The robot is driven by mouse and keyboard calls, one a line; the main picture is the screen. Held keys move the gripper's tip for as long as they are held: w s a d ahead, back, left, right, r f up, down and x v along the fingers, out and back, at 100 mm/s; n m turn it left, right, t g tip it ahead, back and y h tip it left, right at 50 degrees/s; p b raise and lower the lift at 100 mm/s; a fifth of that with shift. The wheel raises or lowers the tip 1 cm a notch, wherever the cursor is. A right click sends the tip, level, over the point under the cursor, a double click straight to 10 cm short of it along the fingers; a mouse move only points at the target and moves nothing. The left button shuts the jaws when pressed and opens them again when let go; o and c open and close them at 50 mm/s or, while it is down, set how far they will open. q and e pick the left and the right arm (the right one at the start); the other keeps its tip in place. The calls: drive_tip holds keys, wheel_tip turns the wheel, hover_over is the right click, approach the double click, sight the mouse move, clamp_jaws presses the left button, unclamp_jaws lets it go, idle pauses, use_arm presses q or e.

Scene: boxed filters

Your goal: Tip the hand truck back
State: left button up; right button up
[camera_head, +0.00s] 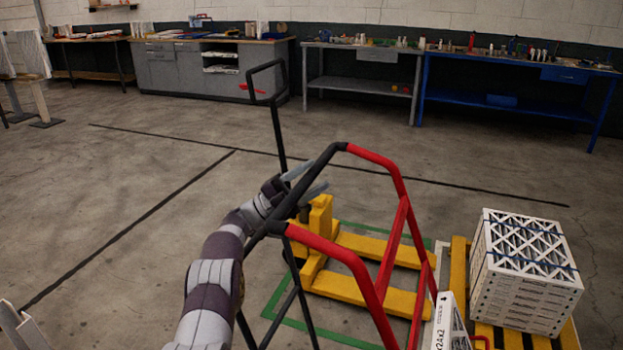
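The hand truck (392,245) stands in the lower middle, with a red tube frame and a black handle bar (318,166) at its top. Its lower part is cut off by the picture's bottom edge. My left gripper (312,178) is at the black bar, its two grey fingers spread apart. The bar crosses the view of the fingers; I cannot tell whether it lies between them or in front of them. My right gripper is not in view.
A yellow pallet jack (360,290) with a tall black handle stands behind, within a green floor outline. Strapped white boxed filters (525,270) sit on a yellow pallet at right. A white box (447,325) is at bottom right.

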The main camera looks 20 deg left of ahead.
use_arm(q)
drive_tip(key=shift+s, duration=0.1)
drive_tip(key=b+v, duration=0.2)
drive_tip(key=v, duration=1)
drive_tip(key=shift+a+f, duration=0.25)
